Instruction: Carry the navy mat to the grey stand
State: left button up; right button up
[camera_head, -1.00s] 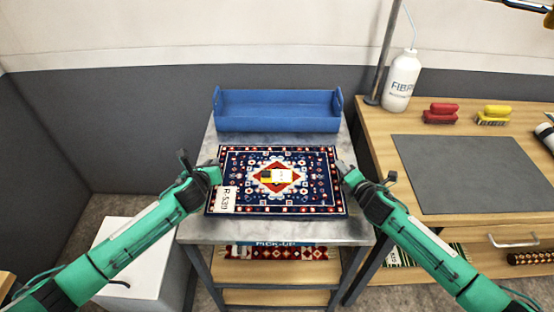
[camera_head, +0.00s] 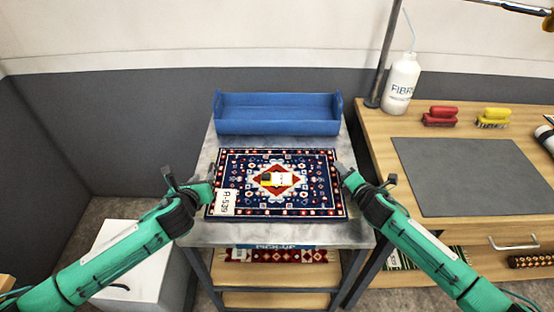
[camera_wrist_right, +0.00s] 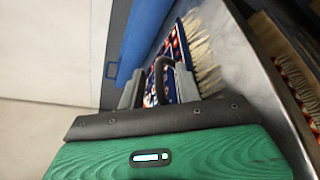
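The navy mat (camera_head: 320,206), with red, white and navy patterning, lies flat on the grey stand top (camera_head: 225,233). A white tag reading R-539 (camera_head: 223,203) is at its left end, and a small yellow and white item (camera_head: 277,179) lies on its middle. My left gripper (camera_head: 211,184) is at the mat's left edge; its fingers are too small to read. My right gripper (camera_head: 343,170) is at the right edge. In the right wrist view its fingers (camera_wrist_right: 158,88) stand apart, with the mat's fringed edge (camera_wrist_right: 200,55) just beyond; contact is unclear.
A blue open bin (camera_head: 278,122) stands behind the mat. A wooden bench (camera_head: 375,135) at right carries a grey pad (camera_head: 470,175), a white bottle (camera_head: 402,83) and brushes (camera_head: 440,116). A white box (camera_head: 135,265) is at lower left.

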pick_arm(q)
jog(key=v, duration=0.3)
jog(key=shift+s+r, duration=0.1)
jog(key=shift+s, duration=0.1)
pick_arm(e)
jog(key=v, duration=1.2)
